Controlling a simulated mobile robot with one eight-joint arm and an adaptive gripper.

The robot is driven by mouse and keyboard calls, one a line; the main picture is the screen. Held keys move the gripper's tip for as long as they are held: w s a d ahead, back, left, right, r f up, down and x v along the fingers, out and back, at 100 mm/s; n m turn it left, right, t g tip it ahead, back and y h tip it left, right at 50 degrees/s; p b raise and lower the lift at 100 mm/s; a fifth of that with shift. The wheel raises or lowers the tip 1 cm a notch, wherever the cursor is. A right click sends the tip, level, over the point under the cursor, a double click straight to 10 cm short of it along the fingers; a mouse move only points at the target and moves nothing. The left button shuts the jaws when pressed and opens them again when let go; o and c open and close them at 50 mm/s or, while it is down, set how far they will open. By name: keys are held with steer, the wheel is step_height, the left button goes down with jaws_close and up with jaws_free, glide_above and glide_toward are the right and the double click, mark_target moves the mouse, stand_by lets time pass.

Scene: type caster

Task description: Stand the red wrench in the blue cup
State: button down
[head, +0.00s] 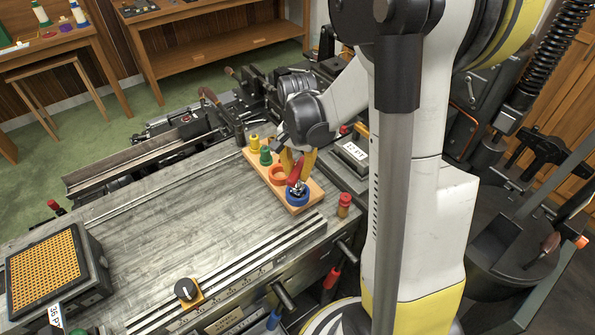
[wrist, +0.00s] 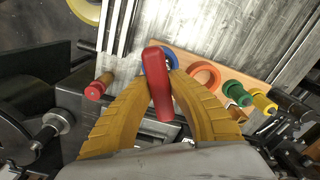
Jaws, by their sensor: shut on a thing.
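My gripper (wrist: 161,92) has yellow ribbed fingers and is shut on the red wrench (wrist: 158,84). In the head view the red wrench (head: 296,172) is tilted, with its silver lower end at the blue cup (head: 297,195). In the wrist view the blue cup (wrist: 173,61) shows partly behind the wrench. I cannot tell whether the wrench's end is inside the cup or only above it. The blue cup stands at the near end of a wooden board (head: 314,188). My gripper (head: 298,163) is over the board, just behind the cup in the head view.
On the same board are an orange ring-shaped cup (head: 278,174), a green peg (head: 265,156) and a yellow peg (head: 255,143). A red-topped peg (head: 344,204) stands beside the board. A black box with an orange grid (head: 45,265) is at left. The metal bed's middle is clear.

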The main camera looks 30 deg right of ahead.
steer(key=shift+f+b, duration=0.75)
steer(key=shift+f, duration=0.15)
steer(key=c, duration=1.3)
jaws_free()
steer(key=shift+r, duration=0.1)
step_height(320, 180, up, 12)
steer(key=shift+f, duration=0.1)
steer(key=s+a+n+t+b, duration=0.2)
steer(key=s+a+n, duration=0.1)
steer(key=a+n, duration=0.1)
steer(key=s+a+f+n+t+b, duration=0.1)
steer(key=s+a+n+t+b, duration=0.1)
steer(key=s+a+n, duration=0.1)
steer(key=s+a+f+n+t+b, duration=0.1)
steer(key=s+a+n+t+b, duration=0.1)
steer(key=a, duration=0.4)
steer(key=shift+s+a+f+n+t, duration=0.15)
steer(key=shift+s+n+t, duration=0.15)
steer(key=shift+s+n, duration=0.4)
steer(key=shift+s+a+f+n+t, duration=0.1)
steer(key=shift+s+n+t, duration=0.2)
steer(key=shift+s+n, duration=0.35)
